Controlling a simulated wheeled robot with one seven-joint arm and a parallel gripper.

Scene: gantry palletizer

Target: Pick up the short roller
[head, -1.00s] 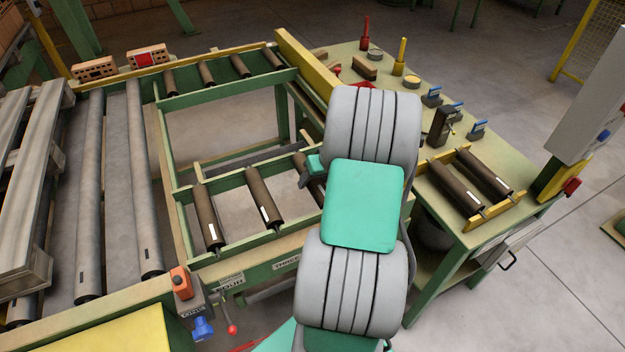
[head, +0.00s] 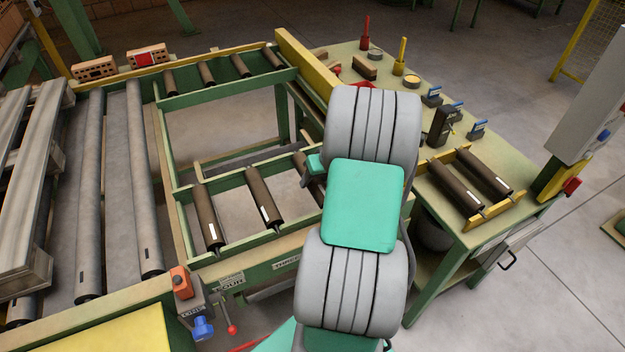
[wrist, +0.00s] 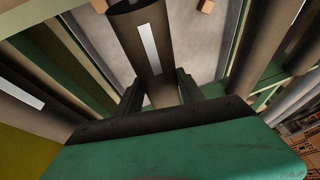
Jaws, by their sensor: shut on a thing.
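The short roller (wrist: 127,38) is a dark brown cylinder with a white label strip. In the wrist view it runs between the two dark fingers of my gripper (wrist: 160,92), which is shut on it. In the head view only a small part of a roller (head: 305,166) shows beside my arm, at the right of the near row in the green frame. My arm hides most of it there, and only an edge of the gripper (head: 314,163) shows. Whether the roller is clear of the frame cannot be told.
Two similar rollers (head: 208,216) (head: 264,198) lie in the frame to the left. The green-legged bench (head: 490,231) on the right holds two more rollers in a yellow rack (head: 500,209), plus clamps and tools. A control box (head: 183,283) stands at the front left.

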